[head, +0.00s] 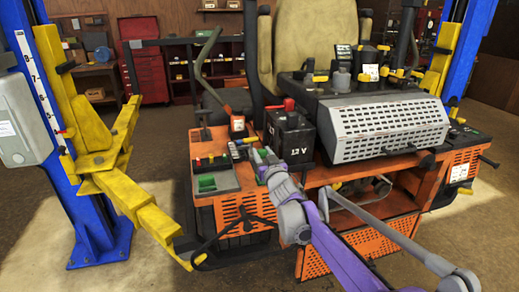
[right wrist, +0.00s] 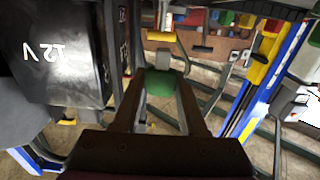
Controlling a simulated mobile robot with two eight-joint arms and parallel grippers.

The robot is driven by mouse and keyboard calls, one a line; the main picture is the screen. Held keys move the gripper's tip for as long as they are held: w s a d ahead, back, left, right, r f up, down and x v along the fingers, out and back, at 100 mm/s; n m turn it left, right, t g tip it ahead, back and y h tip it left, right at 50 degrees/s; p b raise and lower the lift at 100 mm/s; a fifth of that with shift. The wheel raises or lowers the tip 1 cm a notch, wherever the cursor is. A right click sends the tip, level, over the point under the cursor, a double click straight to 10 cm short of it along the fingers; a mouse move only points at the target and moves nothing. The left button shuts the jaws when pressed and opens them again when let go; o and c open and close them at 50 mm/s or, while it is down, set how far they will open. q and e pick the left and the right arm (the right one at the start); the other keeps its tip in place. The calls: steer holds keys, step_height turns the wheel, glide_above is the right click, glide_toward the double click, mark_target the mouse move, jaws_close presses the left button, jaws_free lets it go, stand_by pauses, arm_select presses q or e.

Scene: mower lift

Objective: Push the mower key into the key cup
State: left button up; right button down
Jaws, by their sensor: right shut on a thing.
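My right gripper (head: 268,166) is at the top front of the orange mower, just left of the black 12 V battery. It is shut on a small green piece (right wrist: 160,82), which I take to be the mower key; it shows between the fingertips in the right wrist view. My gripper hides part of it in the head view. I cannot make out the key cup with certainty, nor whether the key touches it. My left gripper is not in view.
The 12 V battery (head: 289,135) stands close beside my right gripper. A tray (head: 215,182) with green parts lies to the left on the mower deck (head: 240,197). A grey perforated cover (head: 388,131) is to the right. A yellow lift arm (head: 140,203) reaches toward the mower's left.

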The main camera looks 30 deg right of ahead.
steer(key=shift+s+a+f, duration=0.1)
steer(key=shift+s+f, duration=0.05)
steer(key=shift+s, duration=0.2)
steer(key=shift+s+f, duration=0.1)
steer(key=shift+f, duration=0.1)
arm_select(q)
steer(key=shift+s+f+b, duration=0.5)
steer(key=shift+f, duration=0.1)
arm_select(e)
steer(key=shift+f, duration=1.65)
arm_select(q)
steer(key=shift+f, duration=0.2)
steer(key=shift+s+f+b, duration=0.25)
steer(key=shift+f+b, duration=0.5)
arm_select(e)
steer(key=shift+f, duration=1.25)
steer(key=shift+c, duration=1.9)
jaws_free()
